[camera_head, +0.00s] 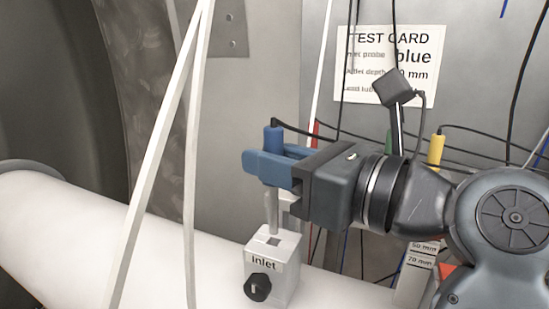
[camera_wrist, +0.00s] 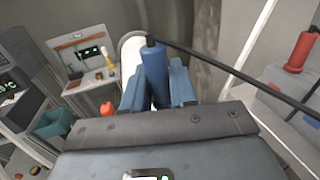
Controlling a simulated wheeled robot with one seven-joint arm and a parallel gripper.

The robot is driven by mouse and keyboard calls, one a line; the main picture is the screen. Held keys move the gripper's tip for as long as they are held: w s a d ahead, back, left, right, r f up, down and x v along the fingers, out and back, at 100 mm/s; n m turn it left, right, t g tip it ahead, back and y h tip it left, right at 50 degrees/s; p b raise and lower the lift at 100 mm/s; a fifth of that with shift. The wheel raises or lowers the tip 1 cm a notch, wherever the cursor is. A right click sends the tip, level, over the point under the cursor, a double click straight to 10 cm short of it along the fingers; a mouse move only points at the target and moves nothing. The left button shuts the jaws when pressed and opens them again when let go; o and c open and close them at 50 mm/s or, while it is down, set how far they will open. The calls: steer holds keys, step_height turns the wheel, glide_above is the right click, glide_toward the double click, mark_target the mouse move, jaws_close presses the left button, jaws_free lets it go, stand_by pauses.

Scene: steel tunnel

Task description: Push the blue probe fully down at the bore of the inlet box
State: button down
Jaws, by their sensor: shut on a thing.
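The blue probe (camera_head: 273,141) stands upright in my gripper (camera_head: 268,168), whose blue fingers are shut around its handle. In the wrist view the probe (camera_wrist: 155,75) sits between the two fingers of my gripper (camera_wrist: 157,92). Its pale metal shaft runs down below the fingers to the top of the inlet box (camera_head: 287,283). The shaft's lower end meets the box top near the bore (camera_head: 272,241); I cannot tell how deep it sits. A good length of shaft shows above the box. The box has a black knob (camera_head: 257,288) on its front and an "Inlet" label.
The box stands on a thick white pipe (camera_head: 60,225). Pale slanted bars (camera_head: 155,150) cross left of the box. A black cable runs from the probe. A test card (camera_head: 390,65) hangs behind, with yellow (camera_head: 436,150) and green handles nearby. The wrist view shows a red handle (camera_wrist: 300,52).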

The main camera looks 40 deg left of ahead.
mark_target(277, 220)
steer(key=shift+f+b, duration=1.15)
steer(key=shift+f, duration=2.7)
steer(key=c, duration=0.8)
jaws_free()
steer(key=shift+r, duration=0.1)
